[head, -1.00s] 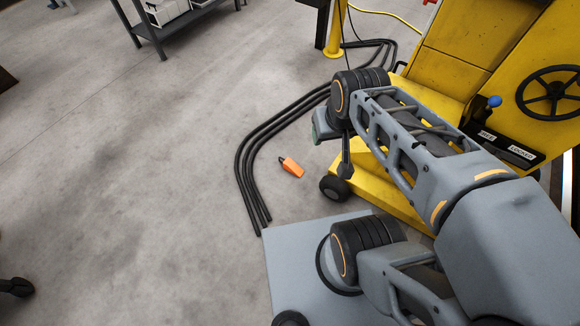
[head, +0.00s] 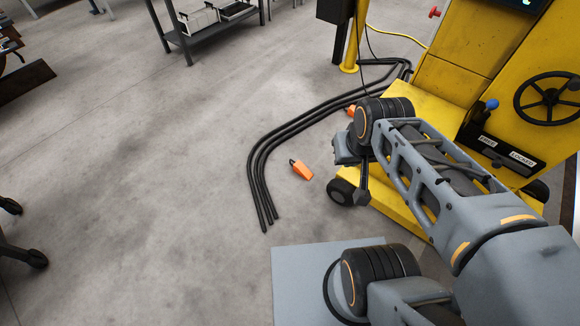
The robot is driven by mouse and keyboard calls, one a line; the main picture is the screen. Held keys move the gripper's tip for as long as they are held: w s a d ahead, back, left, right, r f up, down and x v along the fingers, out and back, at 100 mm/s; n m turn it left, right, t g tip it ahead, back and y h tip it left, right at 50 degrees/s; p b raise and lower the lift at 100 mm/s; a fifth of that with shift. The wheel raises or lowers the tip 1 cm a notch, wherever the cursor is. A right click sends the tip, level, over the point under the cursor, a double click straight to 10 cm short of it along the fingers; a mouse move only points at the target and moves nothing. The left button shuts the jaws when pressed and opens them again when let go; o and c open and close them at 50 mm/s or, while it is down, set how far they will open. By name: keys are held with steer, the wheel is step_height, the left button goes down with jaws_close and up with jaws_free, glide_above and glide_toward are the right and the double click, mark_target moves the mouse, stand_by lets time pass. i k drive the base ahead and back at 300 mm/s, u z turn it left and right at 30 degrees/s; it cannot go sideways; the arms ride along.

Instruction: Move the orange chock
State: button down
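The orange chock (head: 303,170) lies on the concrete floor near the picture's middle, a small wedge with a dark piece at its upper left end. It is apart from the black hoses and left of the yellow machine's wheel. My gripper (head: 361,188) is partly in view below the dark arm joint, to the right of the chock and apart from it. My arm hides much of it, so its opening does not show. A second small orange thing (head: 350,111) shows at the hoses, partly hidden by my arm.
Black hoses (head: 262,160) curve around the chock's left and far side. The yellow machine (head: 440,95) with a handwheel (head: 548,98) stands at right. A dark shelf cart (head: 215,30) stands at the back. The floor at left is mostly clear.

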mark_target(298, 168)
steer(key=u, duration=0.8)
steer(key=i, duration=0.4)
steer(key=u, duration=0.65)
steer(key=i, duration=1.35)
steer(key=z, duration=0.3)
steer(key=i, duration=1.05)
steer(key=z, duration=1.1)
steer(key=i, duration=0.35)
steer(key=z, duration=0.3)
